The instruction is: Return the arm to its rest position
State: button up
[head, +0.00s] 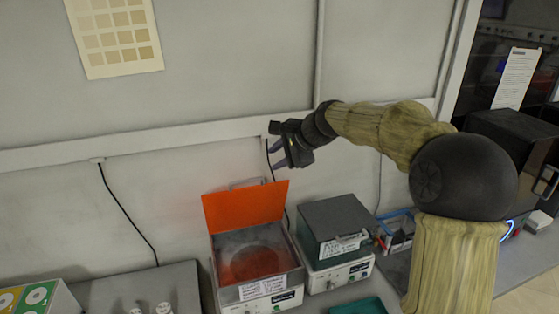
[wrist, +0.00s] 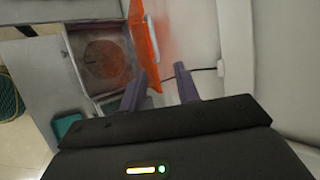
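My gripper (head: 279,158) is raised in front of the back wall, above and behind the orange lid. My arm reaches to it from the right, bent at a dark round joint. In the wrist view my gripper (wrist: 160,91) shows two purple-grey fingers spread apart with nothing between them. The fingers point toward the wall and the raised orange lid (wrist: 143,43). No object is held.
An open box (head: 226,272) with an upright orange lid (head: 244,206) stands below my gripper. A closed box (head: 336,227) stands to its right. A teal tray (head: 358,307) lies in front. A dark machine (head: 508,145) stands at the right.

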jog(key=shift+s+d+r, duration=0.15)
jog(key=shift+s+r, duration=0.05)
jog(key=shift+r, duration=0.05)
jog(key=shift+f, duration=0.1)
jog(key=s+d+f+n+g+h, duration=0.1)
jog(key=s+d+f+n+h, duration=0.1)
jog(key=s+d+f+n, duration=0.2)
jog(key=s+d+f+n+g+h, duration=0.1)
jog(key=s+d+f+n, duration=0.3)
jog(key=s+f, duration=0.5)
jog(key=s+d+f+n+g+h, duration=0.1)
jog(key=s+d+f+n+h, duration=0.2)
jog(key=s, duration=1.3)
notch_tip(320, 180, down, 5)
jog(key=shift+d+r+n+g+h, duration=0.2)
jog(key=shift+d+n+g+h, duration=0.15)
jog(key=shift+d+n, duration=0.75)
jog(key=shift+s, duration=0.1)
